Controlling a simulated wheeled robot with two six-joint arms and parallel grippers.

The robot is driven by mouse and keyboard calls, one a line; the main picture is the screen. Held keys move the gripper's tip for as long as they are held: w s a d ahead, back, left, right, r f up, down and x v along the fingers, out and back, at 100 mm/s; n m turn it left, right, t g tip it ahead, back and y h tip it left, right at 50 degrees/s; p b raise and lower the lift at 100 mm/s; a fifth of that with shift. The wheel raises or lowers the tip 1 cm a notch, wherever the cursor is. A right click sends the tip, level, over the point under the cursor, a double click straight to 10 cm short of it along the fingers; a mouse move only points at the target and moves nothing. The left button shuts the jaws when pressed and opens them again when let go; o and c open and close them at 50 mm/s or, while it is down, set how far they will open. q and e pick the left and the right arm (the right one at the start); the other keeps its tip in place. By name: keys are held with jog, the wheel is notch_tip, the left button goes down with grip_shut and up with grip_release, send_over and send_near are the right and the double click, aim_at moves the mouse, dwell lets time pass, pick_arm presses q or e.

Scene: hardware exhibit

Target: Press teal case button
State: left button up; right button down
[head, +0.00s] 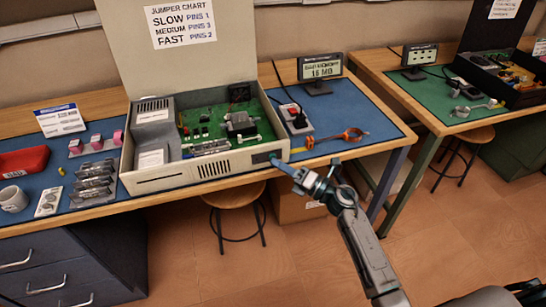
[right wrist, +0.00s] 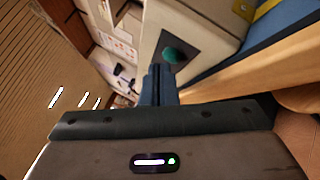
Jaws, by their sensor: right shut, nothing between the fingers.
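The beige computer case (head: 215,168) stands open on the blue mat, with its lid raised at the back. A dark panel (head: 262,157) sits at the right end of its front face. The round teal button (right wrist: 174,54) shows on this dark panel in the right wrist view. My right gripper (head: 276,162) is shut and empty, with its tips close in front of the panel. In the right wrist view the closed fingers (right wrist: 159,80) point toward the panel, just below and left of the button. I cannot tell whether they touch. My left gripper is not in view.
A red switch box (head: 298,121) and an orange-ended tool (head: 345,136) lie right of the case. A small display (head: 320,68) stands behind them. A stool (head: 233,199) stands below the table edge.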

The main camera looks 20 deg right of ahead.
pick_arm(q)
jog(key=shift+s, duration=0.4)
pick_arm(e)
jog(key=shift+s, duration=0.45)
pick_arm(q)
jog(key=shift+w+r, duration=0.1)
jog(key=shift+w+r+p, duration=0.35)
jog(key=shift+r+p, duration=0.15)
jog(key=shift+p, duration=0.05)
pick_arm(e)
jog(key=s, duration=0.5)
jog(key=shift+d, duration=0.1)
